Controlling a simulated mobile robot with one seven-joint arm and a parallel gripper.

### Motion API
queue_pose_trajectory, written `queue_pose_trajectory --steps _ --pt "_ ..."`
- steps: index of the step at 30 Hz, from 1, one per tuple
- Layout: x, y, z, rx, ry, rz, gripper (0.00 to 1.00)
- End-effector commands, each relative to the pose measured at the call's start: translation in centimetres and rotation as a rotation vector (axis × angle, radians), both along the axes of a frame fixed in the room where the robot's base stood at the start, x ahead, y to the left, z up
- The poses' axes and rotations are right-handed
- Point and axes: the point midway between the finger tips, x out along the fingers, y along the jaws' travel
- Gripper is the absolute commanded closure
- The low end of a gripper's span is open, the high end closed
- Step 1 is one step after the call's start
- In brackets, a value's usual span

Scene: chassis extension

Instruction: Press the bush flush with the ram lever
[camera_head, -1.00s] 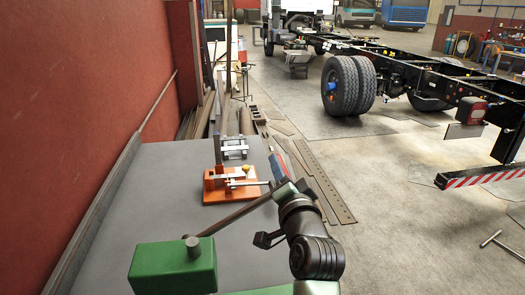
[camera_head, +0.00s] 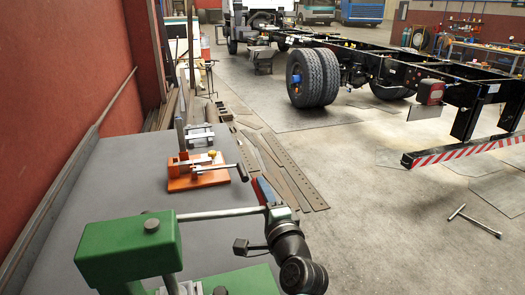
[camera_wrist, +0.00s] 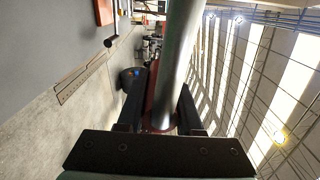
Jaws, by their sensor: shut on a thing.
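The green press (camera_head: 130,245) stands on the grey bench in the lower left of the head view. Its steel ram lever (camera_head: 215,214) runs from the press head to my gripper (camera_head: 264,192), nearly level in the picture. In the wrist view the ram lever (camera_wrist: 178,60) passes as a thick steel bar between the fingers of my gripper (camera_wrist: 160,95), which are shut on it. Metal parts (camera_head: 182,288) show below the press head at the bottom edge, cut off by the frame. I cannot make out the bush or how far it is pressed in.
An orange clamp fixture (camera_head: 190,181) with a black-ended handle (camera_head: 242,172) stands on the grey bench (camera_head: 125,185) beyond the press. A grey metal fixture (camera_head: 201,138) is behind it. A red wall bounds the left.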

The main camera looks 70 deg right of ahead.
Motion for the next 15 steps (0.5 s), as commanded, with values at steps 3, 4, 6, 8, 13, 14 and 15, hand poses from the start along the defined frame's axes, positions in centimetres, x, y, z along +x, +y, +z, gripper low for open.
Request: queue_pose_trajectory --steps 3,4,6,8,13,14,15 --pt "0.10 0.11 -0.80 0.016 -0.007 0.003 1.00" --pt "0.10 0.11 -0.86 0.018 -0.009 0.003 1.00" --pt "0.11 0.13 -0.97 0.020 -0.010 0.003 1.00" --pt "0.12 0.14 -1.05 0.023 -0.010 0.004 1.00" --pt "0.13 0.17 -1.23 0.025 -0.006 0.006 1.00" --pt "0.14 0.18 -1.26 0.026 -0.006 0.006 1.00" --pt "0.13 0.19 -1.28 0.026 -0.006 0.006 1.00"
